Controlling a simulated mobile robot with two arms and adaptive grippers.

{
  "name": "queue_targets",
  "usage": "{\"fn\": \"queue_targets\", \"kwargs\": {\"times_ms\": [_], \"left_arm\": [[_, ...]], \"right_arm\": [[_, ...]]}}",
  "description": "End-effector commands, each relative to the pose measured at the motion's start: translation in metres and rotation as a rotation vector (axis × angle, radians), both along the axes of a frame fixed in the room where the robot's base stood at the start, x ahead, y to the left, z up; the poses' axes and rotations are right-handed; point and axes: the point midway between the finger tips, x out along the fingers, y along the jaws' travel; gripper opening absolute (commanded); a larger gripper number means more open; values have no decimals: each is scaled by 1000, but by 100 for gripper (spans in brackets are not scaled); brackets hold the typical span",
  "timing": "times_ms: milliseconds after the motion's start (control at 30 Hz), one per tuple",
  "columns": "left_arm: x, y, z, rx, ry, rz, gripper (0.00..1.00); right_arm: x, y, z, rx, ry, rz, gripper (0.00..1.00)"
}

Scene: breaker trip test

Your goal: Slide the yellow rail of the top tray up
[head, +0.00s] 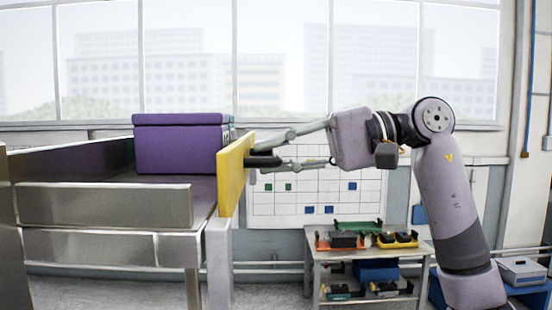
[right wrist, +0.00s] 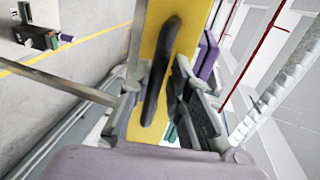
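The yellow rail (head: 235,178) is an upright panel at the right end of the grey metal tray (head: 105,205) in the head view. It also fills the upper middle of the right wrist view (right wrist: 183,35). A black handle (right wrist: 160,70) stands out from its face. My right gripper (head: 272,160) comes from the right and is at the handle. In the right wrist view its fingers (right wrist: 158,98) are apart, one on each side of the handle, with yellow showing between. I see no firm contact. My left gripper is not in view.
A purple box (head: 178,148) sits on the tray behind the rail. The space right of the rail is taken by my right arm.

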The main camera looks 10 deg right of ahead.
Motion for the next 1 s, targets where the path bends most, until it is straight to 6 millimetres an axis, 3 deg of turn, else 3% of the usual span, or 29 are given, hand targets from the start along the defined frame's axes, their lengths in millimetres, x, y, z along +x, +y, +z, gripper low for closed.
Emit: {"fn": "queue_targets", "kwargs": {"times_ms": [233, 600, 767, 1000], "left_arm": [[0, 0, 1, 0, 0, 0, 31], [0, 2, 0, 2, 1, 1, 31], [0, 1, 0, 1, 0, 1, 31], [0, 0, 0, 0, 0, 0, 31]], "right_arm": [[0, -1, 2, 2, -3, -2, 31], [0, -4, 1, -1, 0, -2, 31], [-5, -26, 6, 0, 0, -5, 31], [-15, -77, 17, 1, 0, -5, 31]]}}
